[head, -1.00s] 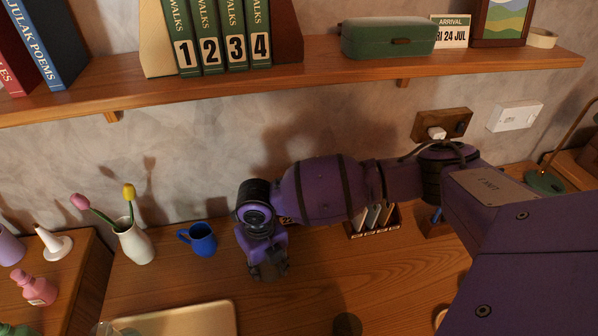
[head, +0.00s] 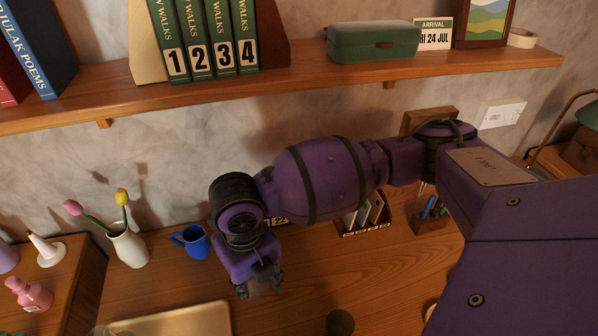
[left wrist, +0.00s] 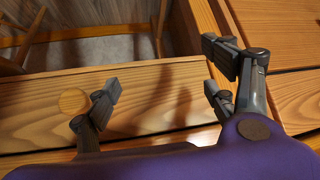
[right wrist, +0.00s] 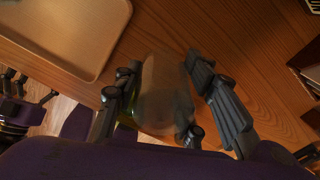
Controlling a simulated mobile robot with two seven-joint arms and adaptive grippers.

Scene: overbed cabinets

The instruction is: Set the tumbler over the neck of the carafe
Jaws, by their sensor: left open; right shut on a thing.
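My right gripper (head: 260,286) is shut on a clear glass tumbler (right wrist: 163,95), which shows between its fingers in the right wrist view. The gripper hangs above the wooden desk, to the right of the tray; the tumbler is faint in the head view. A clear glass edge (head: 98,330) shows at the bottom of the head view by the tray's left end; I cannot tell whether it is the carafe. No carafe shows clearly. My left gripper (left wrist: 165,78) is open and empty above wooden furniture in its wrist view.
A tan tray (head: 180,322) lies on the desk. A blue mug (head: 196,243) and a white vase (head: 129,247) with tulips stand behind it. A card rack (head: 365,215) and pen holder (head: 430,218) are to the right. A shelf (head: 300,92) runs above.

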